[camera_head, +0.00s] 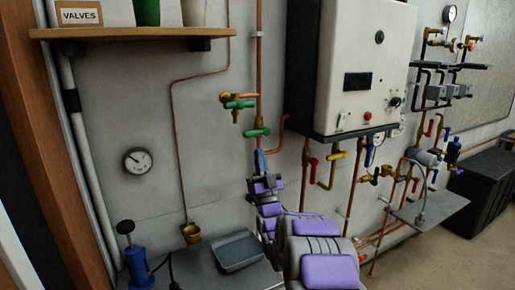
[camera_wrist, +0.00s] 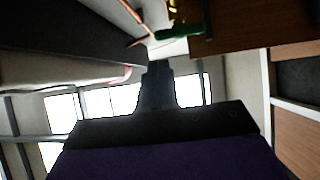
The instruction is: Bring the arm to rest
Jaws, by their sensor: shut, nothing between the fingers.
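My arm, with purple panels on grey links (camera_head: 318,250), reaches up from the bottom of the head view toward the wall. My gripper (camera_head: 261,160) is at its far end, in front of the grey wall. It appears just below a green-handled valve (camera_head: 257,132) on the copper pipe; whether it touches the pipe cannot be told. In the wrist view my gripper (camera_wrist: 157,85) is a dark shape against bright windows, shut and empty. A green handle (camera_wrist: 180,32) shows beyond it at the top.
A white boiler (camera_head: 362,65) hangs right of my arm, with red- and yellow-handled valves below. A wooden shelf (camera_head: 130,33) is at upper left. A grey tray (camera_head: 240,251) and a blue pump (camera_head: 137,267) stand at lower left. Open floor shows at lower right.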

